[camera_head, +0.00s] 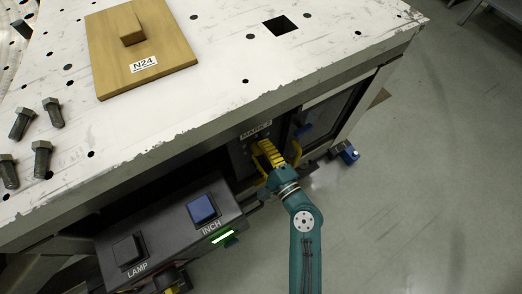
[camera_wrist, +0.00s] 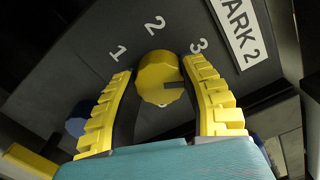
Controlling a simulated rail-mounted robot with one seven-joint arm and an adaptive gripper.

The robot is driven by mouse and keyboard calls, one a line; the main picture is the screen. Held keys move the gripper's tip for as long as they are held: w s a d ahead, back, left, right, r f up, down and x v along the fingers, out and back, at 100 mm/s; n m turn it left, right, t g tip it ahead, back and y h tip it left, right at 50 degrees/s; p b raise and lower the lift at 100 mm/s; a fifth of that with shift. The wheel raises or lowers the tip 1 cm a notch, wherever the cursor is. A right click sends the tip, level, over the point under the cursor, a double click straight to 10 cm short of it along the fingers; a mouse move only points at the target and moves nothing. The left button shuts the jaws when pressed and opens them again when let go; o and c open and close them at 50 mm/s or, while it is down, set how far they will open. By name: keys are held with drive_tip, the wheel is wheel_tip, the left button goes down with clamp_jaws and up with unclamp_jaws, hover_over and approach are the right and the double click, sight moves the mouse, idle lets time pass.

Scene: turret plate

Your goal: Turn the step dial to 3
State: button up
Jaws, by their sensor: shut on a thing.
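The step dial (camera_wrist: 158,72) is a faceted yellow knob on a dark panel, with white numerals 1, 2 and 3 around its upper side in the wrist view. A dark notch on its face points right, on the side of the 3 (camera_wrist: 198,46); whether it lines up exactly I cannot tell. My gripper (camera_wrist: 160,69) is shut on the dial, with a ribbed yellow finger on either side. The lower part of the dial's surroundings is partly hidden by my fingers. In the head view my gripper (camera_head: 274,154) reaches under the table edge and hides the dial.
A "MARK 2" label (camera_wrist: 238,30) sits beside the dial. The white table top (camera_head: 220,80) overhangs the panel. A control box (camera_head: 170,235) with LAMP and INCH buttons stands to the left. A blue-ended part (camera_head: 349,154) juts out at right. The floor at right is clear.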

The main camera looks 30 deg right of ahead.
drive_tip(key=n+b, duration=0.2)
drive_tip(key=n, duration=0.3)
drive_tip(key=shift+n+b, duration=0.3)
drive_tip(key=shift+b, duration=0.1)
idle(0.3)
drive_tip(key=o, duration=1.2)
drive_tip(key=shift+o, duration=0.2)
drive_tip(key=s+d, duration=0.1)
drive_tip(key=s, duration=1.1)
